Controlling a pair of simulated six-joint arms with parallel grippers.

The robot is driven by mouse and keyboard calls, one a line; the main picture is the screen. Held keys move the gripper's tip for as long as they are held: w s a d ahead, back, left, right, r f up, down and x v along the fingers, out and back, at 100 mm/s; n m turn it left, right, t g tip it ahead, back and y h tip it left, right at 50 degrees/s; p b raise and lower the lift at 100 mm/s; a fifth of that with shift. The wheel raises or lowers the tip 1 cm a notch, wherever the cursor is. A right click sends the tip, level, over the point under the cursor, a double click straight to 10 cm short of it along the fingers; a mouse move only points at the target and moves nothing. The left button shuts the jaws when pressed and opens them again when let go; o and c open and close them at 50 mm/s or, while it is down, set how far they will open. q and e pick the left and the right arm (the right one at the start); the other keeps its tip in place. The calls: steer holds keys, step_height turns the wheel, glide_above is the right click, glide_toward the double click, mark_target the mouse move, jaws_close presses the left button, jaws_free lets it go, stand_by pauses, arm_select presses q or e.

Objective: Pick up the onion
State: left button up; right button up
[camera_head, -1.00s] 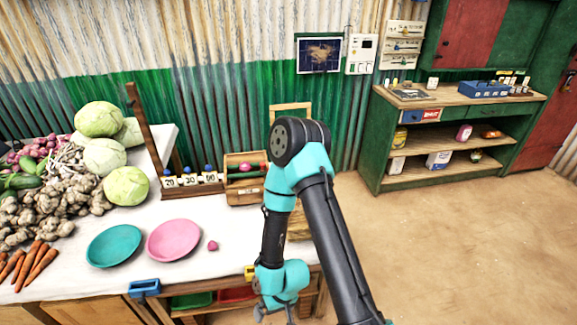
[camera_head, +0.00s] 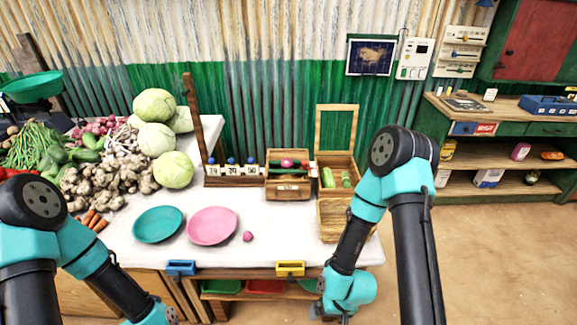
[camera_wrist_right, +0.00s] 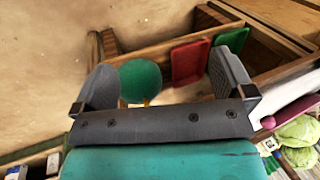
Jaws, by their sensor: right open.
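A small pinkish-red onion (camera_head: 248,236) lies on the white tabletop, just right of the pink plate (camera_head: 212,226). My right gripper (camera_head: 322,309) hangs low in front of the table, right of the onion and apart from it. In the right wrist view my right gripper (camera_wrist_right: 165,78) is open, with nothing between its fingers. My left arm comes in at the lower left. The tip of my left gripper (camera_head: 170,316) is at the bottom edge, too little seen to tell its state.
A teal plate (camera_head: 158,224) sits left of the pink plate. Vegetables, including cabbages (camera_head: 174,170), are heaped at the back left. Wooden crates (camera_head: 288,188) stand behind the onion. Blue (camera_head: 181,267) and yellow (camera_head: 290,268) holders sit on the front edge. The tabletop around the onion is clear.

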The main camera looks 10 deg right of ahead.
steer(key=shift+c, duration=0.5)
steer(key=shift+c, duration=0.9)
steer(key=shift+w, duration=0.1)
